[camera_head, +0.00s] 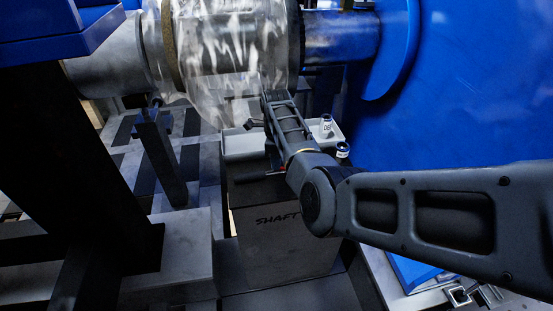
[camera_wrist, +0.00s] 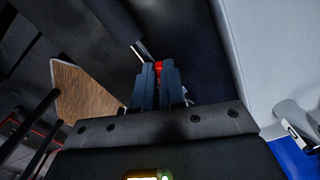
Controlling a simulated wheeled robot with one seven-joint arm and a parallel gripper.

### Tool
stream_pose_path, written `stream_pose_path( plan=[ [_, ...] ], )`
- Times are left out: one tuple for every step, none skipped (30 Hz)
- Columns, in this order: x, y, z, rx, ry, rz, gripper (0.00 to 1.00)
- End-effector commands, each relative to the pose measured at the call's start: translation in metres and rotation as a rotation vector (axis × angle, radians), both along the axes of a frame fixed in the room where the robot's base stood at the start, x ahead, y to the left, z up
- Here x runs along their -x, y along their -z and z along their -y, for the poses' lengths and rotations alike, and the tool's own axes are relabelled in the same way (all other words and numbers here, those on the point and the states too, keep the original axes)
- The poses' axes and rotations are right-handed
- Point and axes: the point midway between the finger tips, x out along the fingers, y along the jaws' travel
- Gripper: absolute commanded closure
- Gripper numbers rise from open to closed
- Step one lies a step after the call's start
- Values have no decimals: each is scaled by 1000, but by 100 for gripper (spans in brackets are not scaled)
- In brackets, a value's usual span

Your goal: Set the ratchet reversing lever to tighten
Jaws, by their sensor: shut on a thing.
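In the wrist view my gripper (camera_wrist: 153,82) has its two dark fingers close together. A small red piece (camera_wrist: 159,66) shows between the fingertips; it looks like the ratchet reversing lever, and the fingers are shut on it. A thin bright metal rod (camera_wrist: 139,51) shows just beyond the left finger. The rest of the ratchet cannot be made out against the dark background, so which way the lever is set cannot be told.
A clear cover (camera_head: 230,60) and metal shaft (camera_head: 340,37) stand above. A large blue housing (camera_head: 470,100) fills the right.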

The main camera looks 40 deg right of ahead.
Motion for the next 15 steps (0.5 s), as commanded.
stream_pose_path(
  plan=[
    [1,-1,-1,0,-30,-2,100],
    [1,-2,-1,0,-52,-2,100],
    [2,-2,-2,-1,-83,-2,100],
    [2,-2,-3,-2,-108,-2,100],
    [2,-2,-3,-2,-135,-3,100],
    [3,-2,-4,-3,-171,-4,100],
    [4,-2,-4,-3,-198,-4,100],
    [4,-2,-5,-3,-226,-5,100],
    [5,-2,-5,-4,-265,-5,100],
    [6,-2,-6,-3,-294,-6,100],
    [6,-2,-6,-3,-322,-7,100],
    [7,-2,-7,-4,-361,-7,100],
    [8,-2,-8,-5,-389,-8,100],
    [8,-2,-8,-5,-417,-8,100],
    [9,-2,-8,-6,-454,-8,100]
  ],
)
